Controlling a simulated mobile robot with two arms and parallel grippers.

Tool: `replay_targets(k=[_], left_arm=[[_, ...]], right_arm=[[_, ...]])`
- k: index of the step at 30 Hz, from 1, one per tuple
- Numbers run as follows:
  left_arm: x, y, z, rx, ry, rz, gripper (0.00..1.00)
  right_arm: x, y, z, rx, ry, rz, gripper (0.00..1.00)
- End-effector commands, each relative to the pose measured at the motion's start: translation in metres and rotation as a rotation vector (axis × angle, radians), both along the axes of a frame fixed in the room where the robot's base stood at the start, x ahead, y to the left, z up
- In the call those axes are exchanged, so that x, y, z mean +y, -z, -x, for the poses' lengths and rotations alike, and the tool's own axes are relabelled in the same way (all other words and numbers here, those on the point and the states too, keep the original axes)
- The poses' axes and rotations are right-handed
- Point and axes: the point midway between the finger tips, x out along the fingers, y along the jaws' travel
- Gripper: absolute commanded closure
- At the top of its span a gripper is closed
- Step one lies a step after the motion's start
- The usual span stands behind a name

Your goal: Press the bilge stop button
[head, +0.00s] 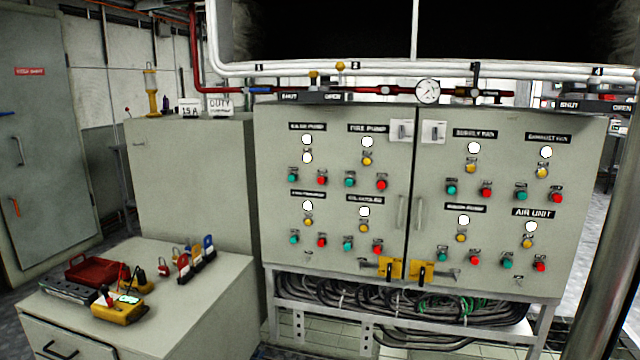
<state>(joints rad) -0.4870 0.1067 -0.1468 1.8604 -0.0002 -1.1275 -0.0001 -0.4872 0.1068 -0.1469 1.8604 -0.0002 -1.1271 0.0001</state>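A grey two-door control cabinet (395,240) stands ahead, its doors shut. Its top-left label (307,127) is blurred but looks like "BILGE PUMP". Under that label are white lamps (307,146), a green button (292,177) and a red button (322,177), the red one at the lower right of the group. Nothing covers the red button. To its right is the group labelled "FIRE PUMP" (367,128), with its own red button (382,185). Neither of my grippers is in view.
Yellow-tagged latches (391,268) stick out at the cabinet's lower middle. Cables (400,297) hang below. Pipes run above.

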Motion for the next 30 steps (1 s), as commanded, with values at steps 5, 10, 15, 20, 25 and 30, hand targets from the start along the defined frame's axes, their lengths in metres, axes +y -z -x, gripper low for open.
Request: replay_targets(k=[5,10,15,20,25,30], left_arm=[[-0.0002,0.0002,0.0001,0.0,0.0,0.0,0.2],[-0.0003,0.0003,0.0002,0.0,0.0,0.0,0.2],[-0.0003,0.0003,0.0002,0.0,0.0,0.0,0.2],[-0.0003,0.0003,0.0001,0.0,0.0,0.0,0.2],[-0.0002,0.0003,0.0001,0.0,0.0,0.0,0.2],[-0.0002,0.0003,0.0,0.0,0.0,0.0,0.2]], right_arm=[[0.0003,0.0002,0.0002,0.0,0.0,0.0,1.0],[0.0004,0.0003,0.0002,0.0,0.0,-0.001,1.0],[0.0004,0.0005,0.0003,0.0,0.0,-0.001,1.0],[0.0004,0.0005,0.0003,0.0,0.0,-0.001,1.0],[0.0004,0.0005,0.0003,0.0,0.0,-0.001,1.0],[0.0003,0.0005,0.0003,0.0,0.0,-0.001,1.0]])
